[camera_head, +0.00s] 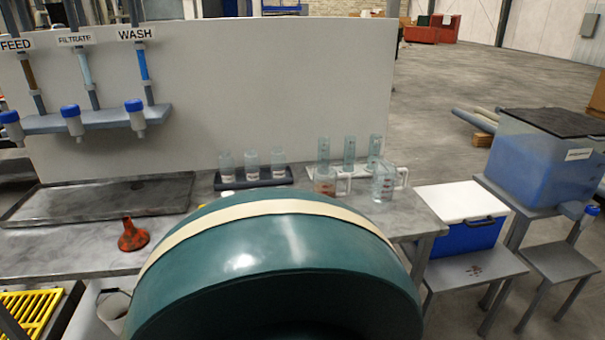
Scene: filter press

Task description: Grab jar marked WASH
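Three small clear jars stand in a row in a dark rack (258,181) on the grey bench: a left jar (226,163), a middle jar (252,164) and a right jar (278,162). They carry small labels that are too small to read, so I cannot tell which one is marked WASH. A WASH sign (136,34) hangs on the white panel over the rightmost sampling tap (134,108), right of the FEED and FILTRATE signs. Neither of my grippers is in view.
Tall cylinders (349,153) and clear jugs (384,185) stand right of the rack. A shallow tray (100,198) and an orange funnel (133,236) are at left. A blue cooler (465,215) and blue-filled tank (545,160) are at right. The bench's near middle is hidden.

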